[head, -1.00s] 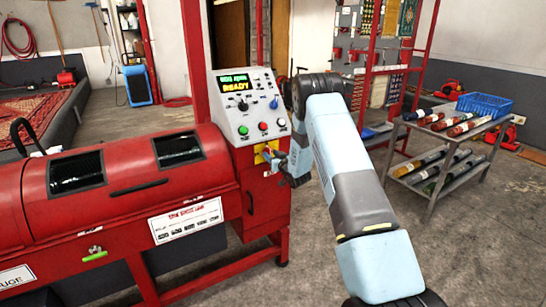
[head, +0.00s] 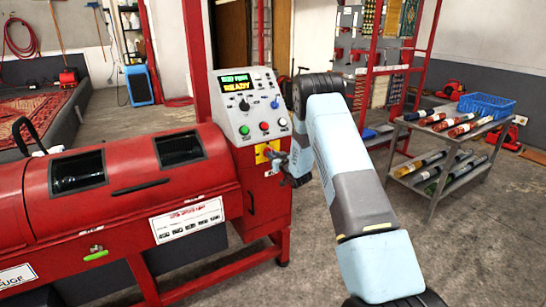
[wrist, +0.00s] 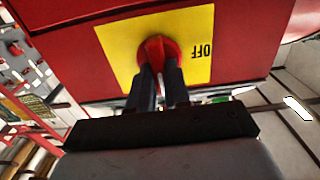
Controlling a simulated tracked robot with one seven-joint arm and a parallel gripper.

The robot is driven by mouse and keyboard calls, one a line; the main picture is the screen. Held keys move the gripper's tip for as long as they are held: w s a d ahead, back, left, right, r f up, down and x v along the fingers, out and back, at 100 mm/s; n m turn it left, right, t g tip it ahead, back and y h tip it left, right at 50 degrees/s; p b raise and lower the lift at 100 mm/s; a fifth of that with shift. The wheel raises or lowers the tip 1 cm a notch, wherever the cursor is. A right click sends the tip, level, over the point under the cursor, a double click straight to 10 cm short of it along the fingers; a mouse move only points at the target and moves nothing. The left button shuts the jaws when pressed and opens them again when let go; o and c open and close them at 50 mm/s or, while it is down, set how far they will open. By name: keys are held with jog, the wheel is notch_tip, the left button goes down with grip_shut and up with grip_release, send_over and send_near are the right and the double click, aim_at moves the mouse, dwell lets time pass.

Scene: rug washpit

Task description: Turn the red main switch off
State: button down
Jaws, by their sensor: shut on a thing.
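The red main switch (wrist: 156,48) is a red knob on a yellow plate (wrist: 120,45) with the word OFF, seen turned round, at its right in the wrist view. In the head view the yellow plate (head: 261,157) sits on the front of the red machine, below the control panel. My gripper (wrist: 159,72) is shut on the red knob, with one dark finger on each side of it. In the head view my gripper (head: 275,160) reaches the plate from the right and hides the knob. I cannot tell which position the knob points to.
The control panel (head: 247,104) above has several knobs and buttons and a lit display reading READY. The red machine (head: 130,190) with its drum fills the left. A grey cart (head: 440,140) with rolls and a blue crate (head: 486,104) stands at the right. Floor between is clear.

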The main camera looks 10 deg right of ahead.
jog(key=shift+d+n, duration=0.1)
jog(key=shift+n, duration=0.2)
jog(key=shift+s+a+f+n, duration=0.1)
jog(key=shift+f+n, duration=0.1)
jog(key=shift+n, duration=2.65)
jog(key=shift+a+f+n, duration=0.15)
jog(key=shift+n, duration=2.65)
jog(key=shift+s+a+f+n, duration=0.1)
jog(key=shift+f+n, duration=0.1)
jog(key=shift+n, duration=2.65)
jog(key=shift+f, duration=0.1)
jog(key=c, duration=1.3)
grip_release()
jog(key=shift+a, duration=0.1)
jog(key=shift+o, duration=1.1)
jog(key=shift+w+r, duration=0.1)
jog(key=shift+r, duration=0.1)
